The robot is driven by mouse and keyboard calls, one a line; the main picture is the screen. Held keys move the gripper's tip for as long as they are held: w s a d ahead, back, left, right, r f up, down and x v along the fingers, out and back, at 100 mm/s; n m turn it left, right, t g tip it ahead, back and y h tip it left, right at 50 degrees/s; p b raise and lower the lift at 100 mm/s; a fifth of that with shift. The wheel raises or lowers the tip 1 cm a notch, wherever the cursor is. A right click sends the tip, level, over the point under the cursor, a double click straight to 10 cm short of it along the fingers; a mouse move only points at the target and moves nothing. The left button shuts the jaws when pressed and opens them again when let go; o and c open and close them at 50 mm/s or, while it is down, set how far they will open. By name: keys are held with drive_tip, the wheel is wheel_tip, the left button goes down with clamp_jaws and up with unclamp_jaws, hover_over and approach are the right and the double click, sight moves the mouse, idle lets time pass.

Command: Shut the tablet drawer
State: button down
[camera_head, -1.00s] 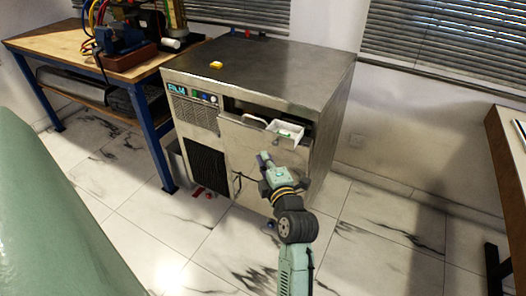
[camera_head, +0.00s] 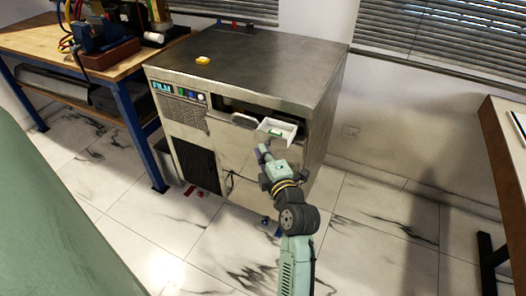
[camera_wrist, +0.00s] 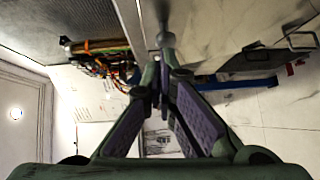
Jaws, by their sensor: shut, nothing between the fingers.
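The tablet drawer (camera_head: 281,124) is a small white open-topped tray. It sticks out from the upper right of the steel cabinet's front and has a green item (camera_head: 276,133) inside. My gripper (camera_head: 262,149) is shut and empty, just below and left of the drawer's front in the head view. I cannot tell whether it touches the drawer. In the wrist view the purple-padded fingers (camera_wrist: 160,78) come together at the middle. A grey rod-like part shows beyond them, and I cannot tell what it belongs to.
A workbench (camera_head: 110,70) is at left, a table (camera_head: 508,125) at right.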

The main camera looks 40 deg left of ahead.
sight(286, 124)
drive_tip(key=shift+w, duration=0.15)
drive_tip(key=w+a+b, duration=0.1)
drive_tip(key=w+b, duration=0.2)
drive_tip(key=w, duration=0.2)
drive_tip(key=w+a+b, duration=0.1)
drive_tip(key=w+b, duration=0.3)
drive_tip(key=w+a+b, duration=0.1)
drive_tip(key=w+b, duration=0.2)
drive_tip(key=w, duration=0.2)
drive_tip(key=shift+w+a+f, duration=0.15)
drive_tip(key=shift+w+a, duration=0.15)
drive_tip(key=shift+w, duration=0.05)
drive_tip(key=shift+w+a+b, duration=0.1)
drive_tip(key=shift+w+b, duration=0.3)
drive_tip(key=shift+r, duration=0.25)
drive_tip(key=shift+w, duration=0.1)
